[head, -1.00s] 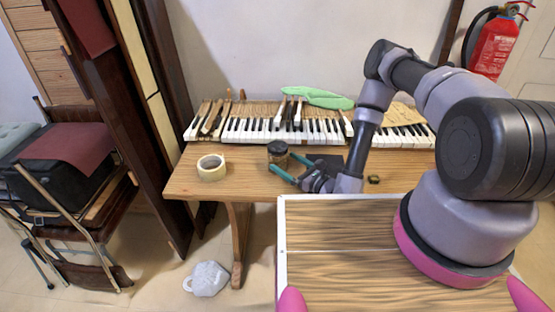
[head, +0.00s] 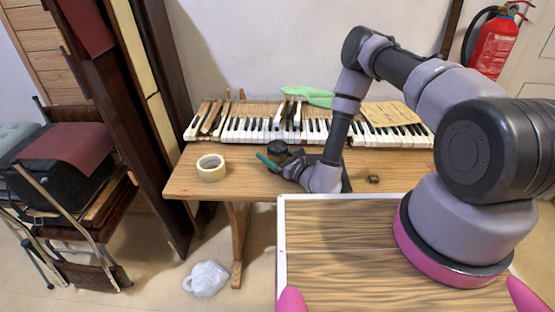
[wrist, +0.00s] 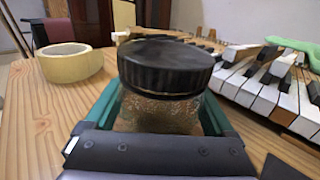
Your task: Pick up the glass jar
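The glass jar (wrist: 165,105) stands upright on the wooden table, with a black lid and grainy brown contents. In the head view the jar (head: 277,147) is partly hidden by my gripper, its dark lid still showing. My gripper (wrist: 163,112) has its teal fingers on either side of the jar's body, below the lid. The fingers are spread, and I see no clear grip on the glass. In the head view my gripper (head: 277,161) reaches the jar from the front right, low over the table.
A tape roll (head: 211,167) lies left of the jar. A small dark item (head: 373,179) lies to the right. The table (head: 240,182) is clear in front of the tape roll.

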